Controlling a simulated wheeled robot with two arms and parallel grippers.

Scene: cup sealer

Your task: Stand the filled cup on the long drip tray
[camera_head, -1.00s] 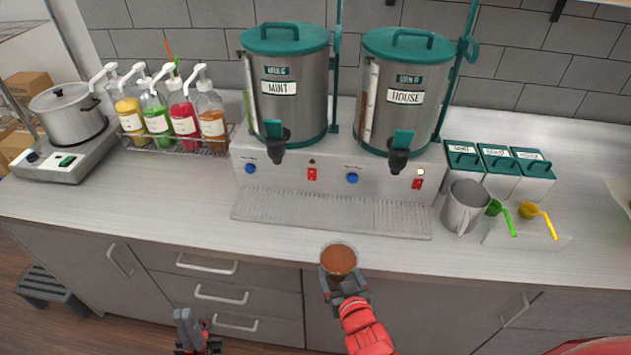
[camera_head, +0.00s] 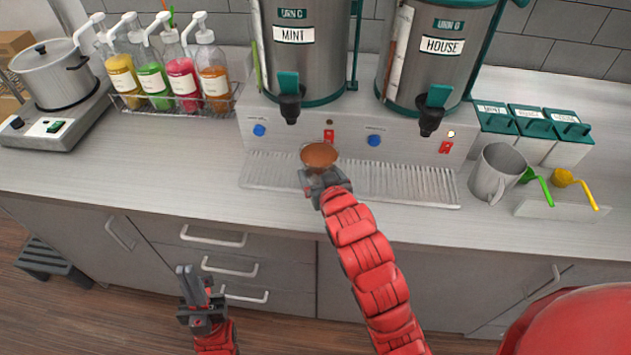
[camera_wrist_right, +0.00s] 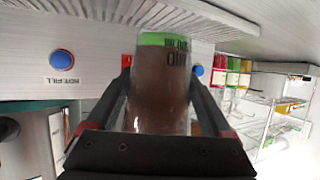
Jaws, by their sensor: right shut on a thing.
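The filled cup (camera_head: 319,155), with brown liquid at its open top, is over the middle of the long drip tray (camera_head: 270,171) in the head view. My right gripper (camera_head: 320,180) is shut around its side. In the upside-down right wrist view the cup (camera_wrist_right: 160,95) sits between the fingers (camera_wrist_right: 158,105), its green-banded base towards the slotted tray (camera_wrist_right: 200,15). I cannot tell whether the base touches the tray. My left gripper (camera_head: 194,287) is low in front of the drawers, away from the cup; its finger gap is unclear.
The MINT urn (camera_head: 305,55) and HOUSE urn (camera_head: 428,60) have taps above the tray's back. A grey pitcher (camera_head: 496,173) stands right of the tray. Syrup bottles (camera_head: 213,80) stand in a rack at left. The counter's front strip (camera_head: 150,185) is clear.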

